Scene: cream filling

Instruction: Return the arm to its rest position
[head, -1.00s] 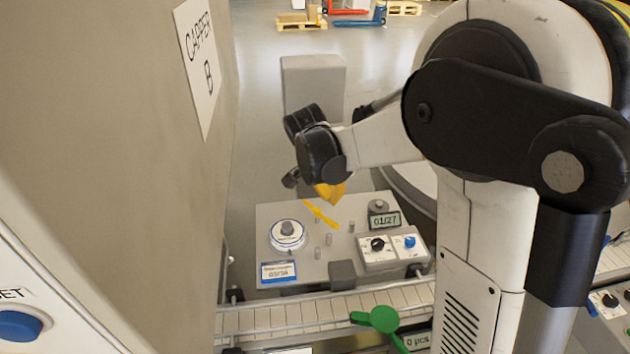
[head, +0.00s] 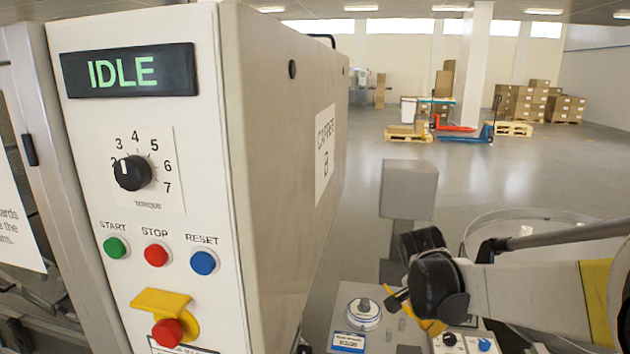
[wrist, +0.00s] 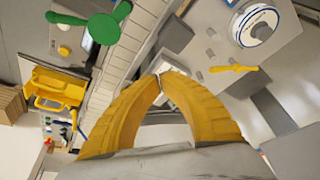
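My gripper (wrist: 160,76) shows in the wrist view as two curved yellow fingers whose tips come together, with nothing seen held between them. In the head view my gripper (head: 432,326) is at the lower right, mostly hidden behind my black wrist joint. There it hangs over or near a grey station plate (head: 350,296) with a round white dial (head: 363,314). My arm reaches in from the right edge of the head view. In the wrist view the dial (wrist: 256,25) and a loose-looking yellow piece (wrist: 232,68) lie beyond the fingertips, apart from them.
The capper machine (head: 275,150) stands tall at the left, its display reading IDLE. A grey box-shaped post (head: 408,190) stands behind the station. A slatted conveyor (wrist: 122,75) and green lever (wrist: 106,28) show in the wrist view. Open floor lies beyond, with pallets and cartons far back.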

